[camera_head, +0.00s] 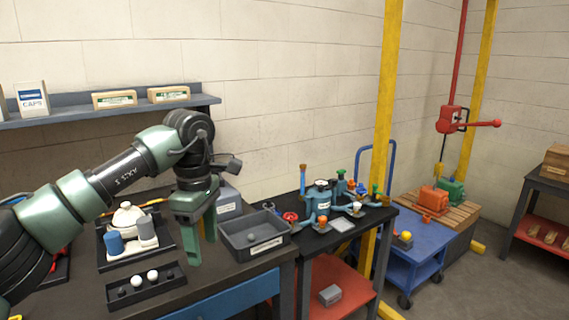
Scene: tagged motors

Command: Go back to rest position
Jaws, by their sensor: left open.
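My left arm comes in from the left, and its green left gripper (202,236) hangs pointing down over the dark workbench (215,270). The fingers are apart with nothing between them. The gripper is just left of a grey open bin (254,236) with a label on its front. Motors stand on a wooden pallet at the right: a red motor (434,199) and a green motor (453,190). My right gripper is not in view.
A tray (140,262) with a white pot and cylinders, and a small rack (146,289) with balls, lie left of the gripper. A teal fixture (321,201) stands on the adjoining table. A blue cart (415,243), yellow posts (385,130) and a red hoist (452,120) are further right.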

